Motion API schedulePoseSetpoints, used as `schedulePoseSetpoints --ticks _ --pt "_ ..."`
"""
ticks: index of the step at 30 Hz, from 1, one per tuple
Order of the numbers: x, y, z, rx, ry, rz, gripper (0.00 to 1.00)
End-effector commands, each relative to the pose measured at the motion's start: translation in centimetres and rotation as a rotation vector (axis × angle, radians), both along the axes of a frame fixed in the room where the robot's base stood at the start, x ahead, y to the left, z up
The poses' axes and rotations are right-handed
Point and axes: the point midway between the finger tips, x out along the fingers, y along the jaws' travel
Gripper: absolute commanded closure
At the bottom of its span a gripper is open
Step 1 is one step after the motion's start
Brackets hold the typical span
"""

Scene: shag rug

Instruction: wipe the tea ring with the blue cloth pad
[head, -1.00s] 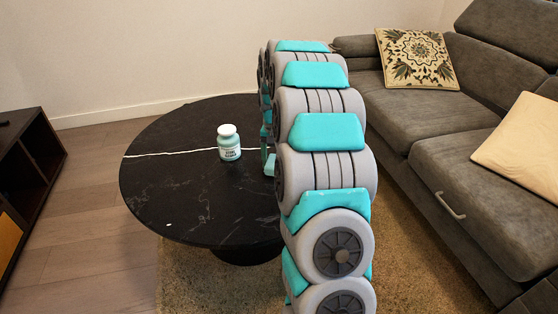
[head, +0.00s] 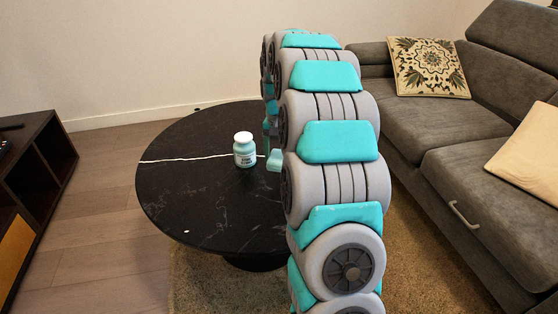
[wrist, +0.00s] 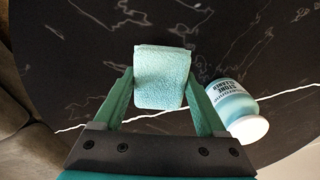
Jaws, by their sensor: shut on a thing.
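The blue cloth pad (wrist: 162,78) is a pale blue-green textured block between the fingers of my gripper (wrist: 160,88) in the wrist view. My gripper is shut on it, over the black table top. In the head view the pad (head: 274,160) shows as a small patch left of my arm, just right of the jar; my arm hides most of the gripper. I cannot tell whether the pad touches the table. No tea ring can be made out in either view; my arm covers the right part of the table in the head view.
A jar with a white lid (head: 244,153) stands on the round black marbled table (head: 200,205), close to my gripper's right finger in the wrist view (wrist: 236,108). Thin white veining crosses the table. A grey sofa (head: 430,130) is on the right, a dark shelf (head: 40,160) on the left.

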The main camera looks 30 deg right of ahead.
Motion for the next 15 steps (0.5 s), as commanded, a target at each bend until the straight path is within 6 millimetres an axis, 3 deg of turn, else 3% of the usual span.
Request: schedulePoseSetpoints --ticks 6,15 --pt "-0.4 0.2 2.0 0.0 -0.001 0.002 0.87" --pt "-0.5 0.2 2.4 0.0 0.0 0.003 0.87"
